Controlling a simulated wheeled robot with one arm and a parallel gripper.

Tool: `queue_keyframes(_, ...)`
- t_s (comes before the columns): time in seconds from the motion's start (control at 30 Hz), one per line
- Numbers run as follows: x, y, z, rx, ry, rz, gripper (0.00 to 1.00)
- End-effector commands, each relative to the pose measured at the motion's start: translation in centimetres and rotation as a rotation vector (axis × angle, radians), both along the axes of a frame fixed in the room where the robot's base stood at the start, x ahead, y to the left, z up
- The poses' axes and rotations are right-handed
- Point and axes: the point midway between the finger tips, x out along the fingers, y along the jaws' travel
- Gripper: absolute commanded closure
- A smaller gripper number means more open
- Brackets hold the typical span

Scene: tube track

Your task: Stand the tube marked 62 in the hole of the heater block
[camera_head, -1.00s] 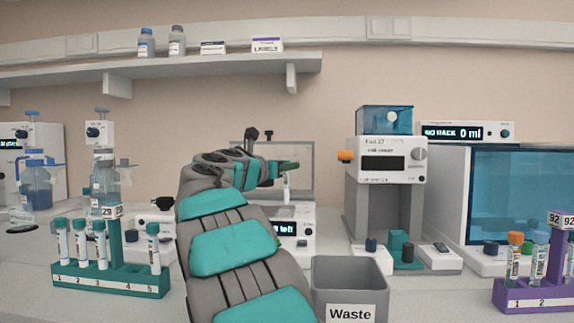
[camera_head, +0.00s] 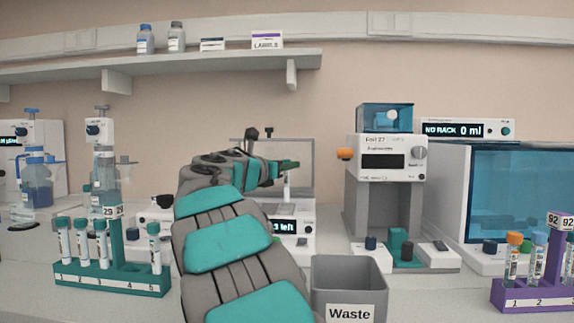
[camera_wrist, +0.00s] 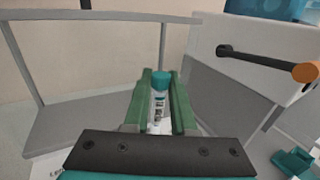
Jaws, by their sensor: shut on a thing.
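My gripper (camera_head: 290,165) is shut on a tube with a teal cap (camera_wrist: 158,98), which stands between its green jaws in the wrist view. The number on the tube's label is too small to read. I cannot pick out the heater block or its hole for sure; my arm hides part of that device.
A teal rack (camera_head: 110,280) with several teal-capped tubes stands at the left. A grey waste bin (camera_head: 350,275) is right of my arm. A tall machine (camera_head: 385,190) stands behind it, and a purple rack (camera_head: 530,295) is at the far right.

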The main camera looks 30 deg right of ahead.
Motion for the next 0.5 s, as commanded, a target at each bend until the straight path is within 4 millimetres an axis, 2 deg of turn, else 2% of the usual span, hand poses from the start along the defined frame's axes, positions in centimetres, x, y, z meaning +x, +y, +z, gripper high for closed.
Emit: queue_keyframes(0.5,-0.07,-0.15,-0.99,0.001,0.003,-0.003,1.00)
